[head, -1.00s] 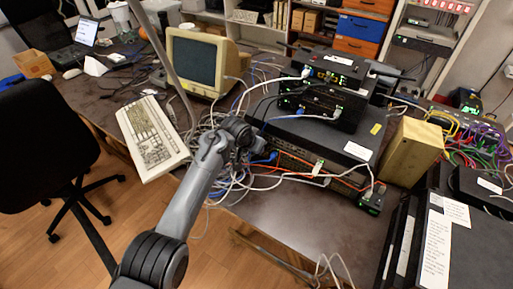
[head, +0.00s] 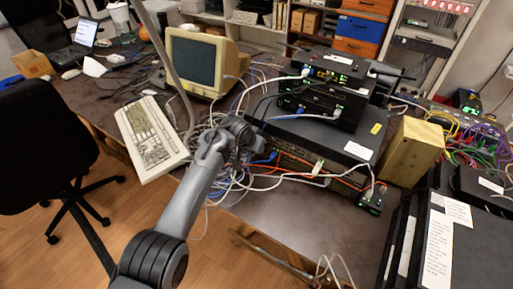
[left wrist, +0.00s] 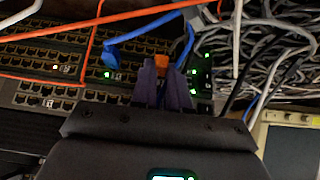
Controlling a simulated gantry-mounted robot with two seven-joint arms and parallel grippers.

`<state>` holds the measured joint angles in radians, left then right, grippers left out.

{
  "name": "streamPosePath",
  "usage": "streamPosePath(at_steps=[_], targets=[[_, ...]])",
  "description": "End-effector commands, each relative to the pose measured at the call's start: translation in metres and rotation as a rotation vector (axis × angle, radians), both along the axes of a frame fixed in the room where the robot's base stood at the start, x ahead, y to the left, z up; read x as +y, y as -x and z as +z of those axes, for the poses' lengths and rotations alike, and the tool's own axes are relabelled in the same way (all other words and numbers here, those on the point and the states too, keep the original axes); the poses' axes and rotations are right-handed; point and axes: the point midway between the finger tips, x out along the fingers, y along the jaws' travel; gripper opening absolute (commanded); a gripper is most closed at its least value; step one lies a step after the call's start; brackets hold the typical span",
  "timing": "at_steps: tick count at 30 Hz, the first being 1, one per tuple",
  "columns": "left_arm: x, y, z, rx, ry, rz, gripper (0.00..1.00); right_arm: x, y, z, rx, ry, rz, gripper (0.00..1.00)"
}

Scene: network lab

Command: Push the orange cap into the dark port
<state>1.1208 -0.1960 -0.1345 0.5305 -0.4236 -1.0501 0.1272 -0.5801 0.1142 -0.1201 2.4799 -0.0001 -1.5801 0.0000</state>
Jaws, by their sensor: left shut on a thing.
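The orange cap (left wrist: 161,62) shows in the left wrist view, between the tips of my left gripper (left wrist: 161,75). The gripper is shut on it, right in front of the rack switch (left wrist: 40,57) with its rows of dark ports. The dark port itself is hidden behind the cap and fingertips, and I cannot tell whether the cap is inside it. In the head view my left gripper (head: 246,143) is at the left end of the stacked switches, and the cap is too small to make out. My right gripper is in neither view.
Blue cables (left wrist: 125,42) run close on both sides of the fingers. An orange cable (left wrist: 90,22) crosses above. A grey cable tangle (left wrist: 280,50) lies to the right. In the head view, a beige monitor (head: 184,92) and keyboard (head: 150,137) stand left of my arm.

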Motion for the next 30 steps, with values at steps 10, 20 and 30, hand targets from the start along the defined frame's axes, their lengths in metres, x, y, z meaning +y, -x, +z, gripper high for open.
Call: streamPosePath(at_steps=[10,20,30], targets=[[-0.0015,-0.0022,-0.0002,-0.001,0.001,0.000,0.00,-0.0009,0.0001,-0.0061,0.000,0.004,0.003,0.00],[-0.0019,-0.0029,0.0004,-0.001,0.001,0.000,0.39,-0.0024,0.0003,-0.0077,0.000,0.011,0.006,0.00],[-0.0016,-0.0027,0.0007,0.000,0.000,0.000,0.45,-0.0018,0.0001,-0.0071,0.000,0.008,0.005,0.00]])
